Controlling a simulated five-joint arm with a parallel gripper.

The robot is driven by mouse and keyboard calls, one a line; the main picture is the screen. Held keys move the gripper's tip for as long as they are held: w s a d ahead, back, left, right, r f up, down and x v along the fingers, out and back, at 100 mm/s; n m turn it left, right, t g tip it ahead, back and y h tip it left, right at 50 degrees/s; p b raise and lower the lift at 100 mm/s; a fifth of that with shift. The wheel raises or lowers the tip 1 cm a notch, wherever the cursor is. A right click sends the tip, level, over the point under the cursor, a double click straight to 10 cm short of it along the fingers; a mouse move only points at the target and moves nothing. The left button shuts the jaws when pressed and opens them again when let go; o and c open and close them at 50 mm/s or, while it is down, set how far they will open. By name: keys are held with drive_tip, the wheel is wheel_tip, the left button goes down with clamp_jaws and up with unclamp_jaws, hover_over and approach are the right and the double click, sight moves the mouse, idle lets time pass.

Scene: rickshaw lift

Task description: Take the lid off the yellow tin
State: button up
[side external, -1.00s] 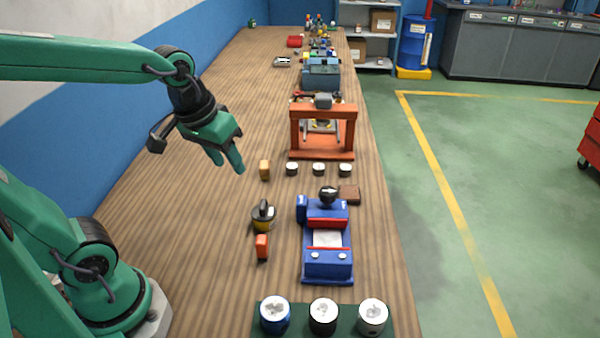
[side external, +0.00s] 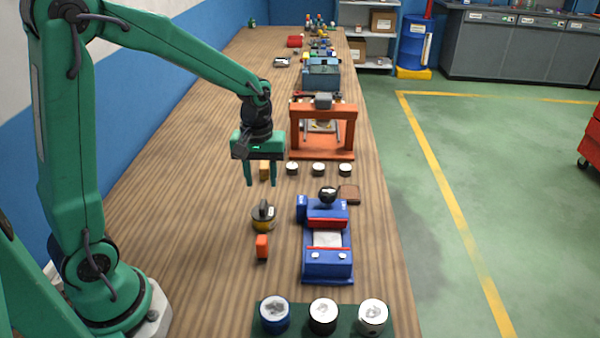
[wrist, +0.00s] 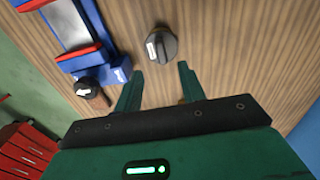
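The yellow tin (side external: 263,223) stands on the bench, left of the blue vise-like fixture. Its dark grey lid (side external: 263,210) with a raised handle sits on top of it. In the wrist view the lid (wrist: 161,45) shows from above and covers most of the tin. My gripper (side external: 261,185) points down above the bench, behind the tin in the side view and apart from it. It is open and empty; in the wrist view the lid lies just beyond the gap between the fingertips (wrist: 160,72).
The blue fixture (side external: 326,262) with a black knob (side external: 328,194) stands right of the tin. An orange press frame (side external: 322,112), a row of small tins (side external: 318,169) and a tan block (side external: 265,170) are behind. Three larger tins (side external: 323,316) stand in front.

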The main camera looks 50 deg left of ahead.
sight(263, 203)
drive_tip(key=shift+a+f, duration=0.15)
drive_tip(key=shift+f, duration=3.85)
drive_tip(key=shift+c, duration=0.2)
clamp_jaws()
